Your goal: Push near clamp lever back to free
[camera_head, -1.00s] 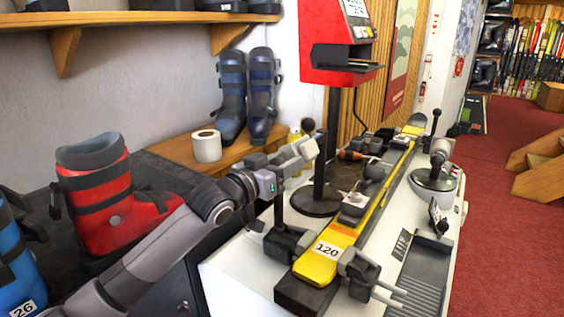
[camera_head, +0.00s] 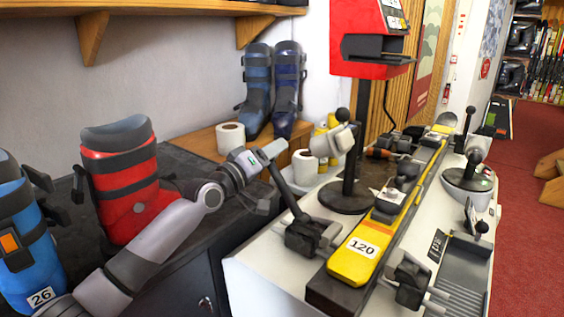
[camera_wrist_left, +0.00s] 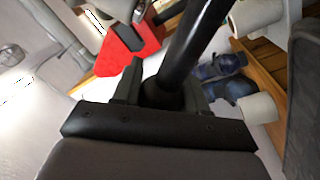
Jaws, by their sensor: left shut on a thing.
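The near clamp (camera_head: 312,236) is a dark block at the near end of the bench, beside the yellow ski (camera_head: 355,262) labelled 120. Its lever (camera_head: 288,195) is a black rod leaning up and left from the clamp. My left gripper (camera_head: 268,155) is shut on the upper part of the lever. In the left wrist view the lever (camera_wrist_left: 195,45) runs between the dark fingers of my left gripper (camera_wrist_left: 162,88). The gripper hides the lever's top end. My right gripper is not in view.
A white roll (camera_head: 305,167) and a black stand (camera_head: 350,155) under a red machine (camera_head: 368,45) are close behind the gripper. A red boot (camera_head: 122,180) stands left of my arm. Another clamp jaw (camera_head: 410,280) is on the ski's right side.

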